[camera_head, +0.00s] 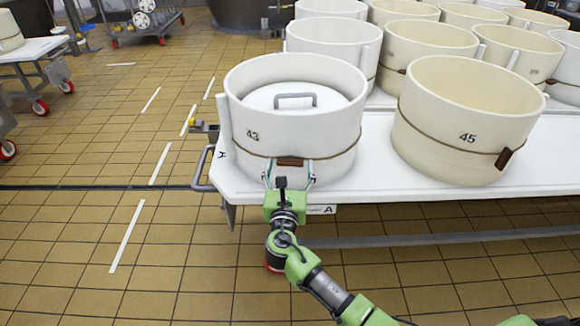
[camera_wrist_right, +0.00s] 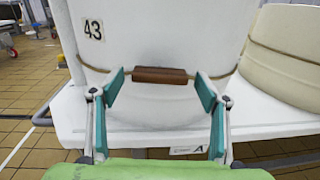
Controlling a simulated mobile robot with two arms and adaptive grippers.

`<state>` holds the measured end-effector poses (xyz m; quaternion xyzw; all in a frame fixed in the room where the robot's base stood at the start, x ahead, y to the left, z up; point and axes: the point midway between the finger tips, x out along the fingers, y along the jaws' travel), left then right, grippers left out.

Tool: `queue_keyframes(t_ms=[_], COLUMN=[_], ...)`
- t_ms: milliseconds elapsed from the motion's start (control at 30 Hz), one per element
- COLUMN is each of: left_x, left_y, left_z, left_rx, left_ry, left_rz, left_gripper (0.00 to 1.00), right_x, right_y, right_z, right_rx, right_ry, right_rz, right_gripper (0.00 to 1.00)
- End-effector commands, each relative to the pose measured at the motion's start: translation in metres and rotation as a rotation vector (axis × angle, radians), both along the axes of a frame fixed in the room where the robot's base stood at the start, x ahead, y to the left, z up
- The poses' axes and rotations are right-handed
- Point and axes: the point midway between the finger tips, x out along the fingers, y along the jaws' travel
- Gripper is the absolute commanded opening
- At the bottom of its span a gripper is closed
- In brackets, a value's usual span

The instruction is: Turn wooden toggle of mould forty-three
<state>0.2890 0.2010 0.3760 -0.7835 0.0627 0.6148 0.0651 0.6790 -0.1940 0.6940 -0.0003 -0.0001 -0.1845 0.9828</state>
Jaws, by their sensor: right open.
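Mould forty-three (camera_head: 250,120) is a white round mould with a lid and a grey handle inside it, at the front left corner of the white table. A cord runs around it with a brown wooden toggle (camera_head: 291,162) on its front. In the right wrist view the toggle (camera_wrist_right: 159,75) lies level on the cord, right of the number 43. My right gripper (camera_head: 289,180) is open, its two teal fingers (camera_wrist_right: 160,90) to the left and right of the toggle. I cannot tell whether they touch the mould. My left gripper is not in view.
Mould forty-five (camera_head: 440,100) stands to the right on the same table (camera_head: 385,165), with its own toggle (camera_head: 505,158). More moulds stand behind. A grey rail handle (camera_head: 201,170) sticks out at the table's left end. Tiled floor lies open at left.

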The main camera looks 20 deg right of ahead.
Motion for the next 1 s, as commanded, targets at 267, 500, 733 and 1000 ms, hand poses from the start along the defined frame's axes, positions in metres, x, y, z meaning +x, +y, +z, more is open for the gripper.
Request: queue_keyframes(t_ms=[267,500,733,1000], left_x=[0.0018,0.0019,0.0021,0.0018], left_y=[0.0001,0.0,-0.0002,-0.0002], left_z=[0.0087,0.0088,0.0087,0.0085], left_rx=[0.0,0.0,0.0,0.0], left_ry=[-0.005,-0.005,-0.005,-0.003], left_rz=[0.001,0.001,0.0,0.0], left_gripper=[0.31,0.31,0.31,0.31], right_x=[0.0133,0.013,0.0128,0.0127], right_y=[-0.0055,-0.0054,-0.0053,-0.0052], right_z=[-0.0002,-0.0001,-0.0002,-0.0008], right_rx=[0.0,0.001,0.001,0.041], right_ry=[0.001,0.001,0.001,-0.015], right_rz=[0.0,0.0,0.0,0.0], right_gripper=[0.69,0.56,0.3,0.3])
